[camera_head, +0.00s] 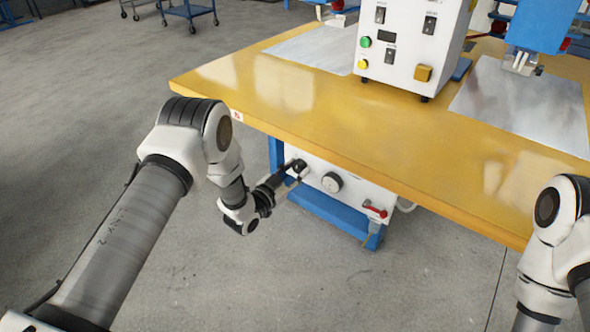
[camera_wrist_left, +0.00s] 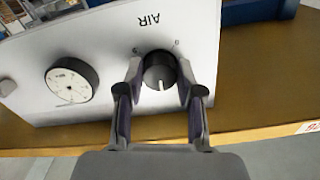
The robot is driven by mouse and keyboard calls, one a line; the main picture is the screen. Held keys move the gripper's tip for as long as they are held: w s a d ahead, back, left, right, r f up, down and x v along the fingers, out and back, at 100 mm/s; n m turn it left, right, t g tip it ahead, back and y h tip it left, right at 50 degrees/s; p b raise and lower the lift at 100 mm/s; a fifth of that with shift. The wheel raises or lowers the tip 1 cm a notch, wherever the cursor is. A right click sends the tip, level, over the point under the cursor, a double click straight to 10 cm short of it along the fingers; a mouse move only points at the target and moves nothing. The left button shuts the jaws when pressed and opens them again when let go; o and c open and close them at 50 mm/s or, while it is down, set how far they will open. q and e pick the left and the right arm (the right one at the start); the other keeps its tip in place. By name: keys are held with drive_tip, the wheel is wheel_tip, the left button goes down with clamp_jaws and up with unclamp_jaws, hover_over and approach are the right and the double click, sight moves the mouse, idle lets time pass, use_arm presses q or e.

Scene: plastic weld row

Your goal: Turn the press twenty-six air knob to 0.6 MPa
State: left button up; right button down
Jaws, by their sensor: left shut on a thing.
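The black air knob (camera_wrist_left: 159,72) sits on a white panel under the word AIR, which appears upside down in the left wrist view. A white pointer line shows on the knob's face. My left gripper (camera_wrist_left: 160,82) has one finger on each side of the knob and is shut on it; in the head view the left gripper (camera_head: 292,170) is at the panel's left end. The round pressure gauge (camera_wrist_left: 72,82) is beside the knob, and it also shows in the head view (camera_head: 332,182). Its reading is too small to tell. My right gripper is out of view.
The white panel (camera_head: 352,193) hangs below the front edge of the yellow table (camera_head: 330,115). A red-handled valve (camera_head: 375,210) is at the panel's right. A white control box (camera_head: 405,75) stands on the table. Open floor (camera_head: 230,290) lies in front.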

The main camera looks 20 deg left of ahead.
use_arm(q)
drive_tip(key=m, duration=0.4)
drive_tip(key=shift+m, duration=0.3)
drive_tip(key=shift+m+p, duration=0.4)
drive_tip(key=shift+m, duration=1.3)
drive_tip(key=o, duration=1.2)
drive_tip(key=shift+c, duration=0.2)
drive_tip(key=v, duration=1.2)
